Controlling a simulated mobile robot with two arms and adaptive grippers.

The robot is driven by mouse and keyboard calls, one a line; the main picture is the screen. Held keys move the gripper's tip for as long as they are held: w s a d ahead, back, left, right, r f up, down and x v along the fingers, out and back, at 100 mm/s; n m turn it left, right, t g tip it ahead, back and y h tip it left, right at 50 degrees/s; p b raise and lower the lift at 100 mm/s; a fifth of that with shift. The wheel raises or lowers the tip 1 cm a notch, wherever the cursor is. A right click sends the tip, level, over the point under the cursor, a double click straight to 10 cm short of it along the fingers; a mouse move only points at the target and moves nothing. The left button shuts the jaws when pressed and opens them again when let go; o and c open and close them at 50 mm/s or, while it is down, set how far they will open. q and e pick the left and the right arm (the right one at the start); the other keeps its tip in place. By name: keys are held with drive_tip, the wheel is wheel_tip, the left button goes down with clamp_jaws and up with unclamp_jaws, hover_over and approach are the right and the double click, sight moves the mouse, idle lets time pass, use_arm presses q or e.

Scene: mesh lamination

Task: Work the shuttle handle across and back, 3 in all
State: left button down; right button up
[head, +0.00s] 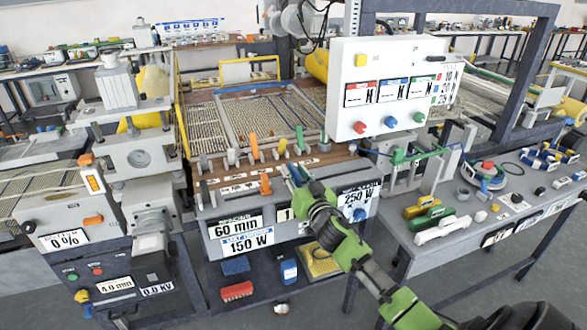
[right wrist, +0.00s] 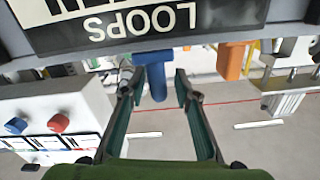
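My right gripper (head: 299,176) reaches in from the lower right to the front edge of the weaving bench, in front of its label panel. In the right wrist view its two fingers (right wrist: 160,82) are apart, with a blue handle (right wrist: 156,80) between their tips. A small gap shows on the right side of the handle; I cannot tell whether the left finger touches it. An orange handle (right wrist: 231,62) is to the right there, and shows left of my gripper in the head view (head: 265,185). Neither handle is labelled as the shuttle. My left gripper is not in view.
A white control box (head: 385,88) with red, blue and green knobs stands behind right of my gripper. Several small levers line the bench edge near an orange lever (head: 254,146). A machine with a gauge (head: 140,158) is left; a side table (head: 440,255) is right.

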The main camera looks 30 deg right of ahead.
drive_tip(key=shift+w+d, duration=0.15)
drive_tip(key=shift+w, duration=0.35)
clamp_jaws()
drive_tip(key=shift+d, duration=0.1)
drive_tip(key=s+d, duration=0.2)
drive_tip(key=d, duration=0.5)
drive_tip(key=s+d, duration=0.1)
drive_tip(key=d, duration=0.7)
drive_tip(key=s+d+b, duration=0.1)
drive_tip(key=s+d, duration=0.1)
drive_tip(key=d, duration=0.6)
drive_tip(key=shift+s+d+r, duration=0.1)
drive_tip(key=shift+s+d, duration=0.1)
drive_tip(key=shift+s, duration=0.15)
drive_tip(key=shift+d+r, duration=0.1)
drive_tip(key=shift+d, duration=0.2)
